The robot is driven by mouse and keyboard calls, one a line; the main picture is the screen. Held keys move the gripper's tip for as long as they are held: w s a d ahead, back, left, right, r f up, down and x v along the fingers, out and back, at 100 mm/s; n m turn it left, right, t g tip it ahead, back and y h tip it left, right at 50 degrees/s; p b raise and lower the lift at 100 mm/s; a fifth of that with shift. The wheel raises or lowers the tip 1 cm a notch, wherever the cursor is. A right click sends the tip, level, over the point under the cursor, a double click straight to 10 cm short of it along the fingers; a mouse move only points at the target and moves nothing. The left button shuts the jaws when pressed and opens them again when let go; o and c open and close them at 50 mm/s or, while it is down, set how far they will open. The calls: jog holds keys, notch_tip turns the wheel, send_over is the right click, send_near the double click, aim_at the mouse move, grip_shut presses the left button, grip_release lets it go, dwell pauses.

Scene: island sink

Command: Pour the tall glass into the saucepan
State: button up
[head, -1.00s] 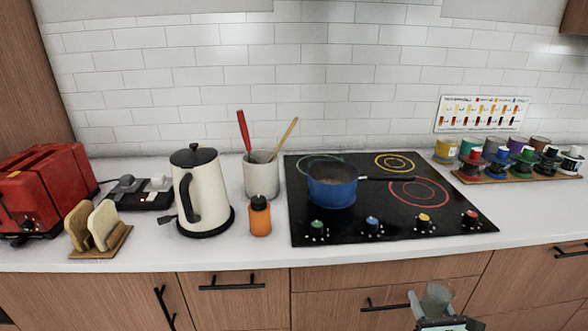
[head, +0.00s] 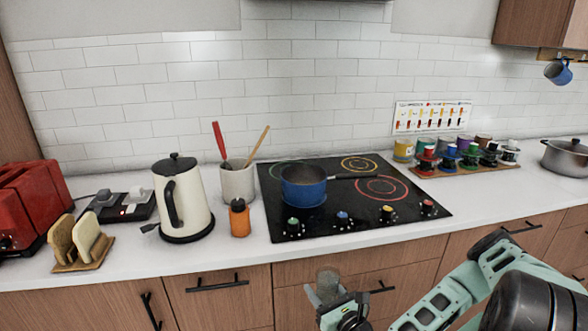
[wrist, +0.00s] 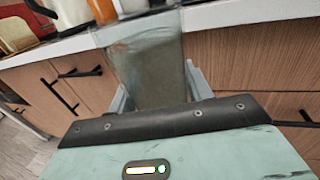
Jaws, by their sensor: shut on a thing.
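The tall glass (head: 327,281) is clear and upright, held between the fingers of my gripper (head: 326,297) in front of the counter's drawers. In the wrist view the glass (wrist: 146,68) fills the space between the fingers of my gripper (wrist: 160,92) and looks greyish green inside; I cannot tell how full it is. The blue saucepan (head: 303,186) sits on the left part of the black cooktop, its dark handle pointing right. The glass is apart from the saucepan, nearer to me and lower. The saucepan's inside is hard to make out.
A black cooktop (head: 350,222) has coloured knobs along its front. An orange bottle (head: 240,218), a utensil crock (head: 238,183) and a cream kettle (head: 183,204) stand left of it. Several cups and jars (head: 448,160) stand behind right. The white counter (head: 470,205) is clear right of the cooktop.

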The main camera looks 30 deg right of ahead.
jog(key=shift+s+a+f, duration=0.2)
jog(key=shift+f, duration=0.15)
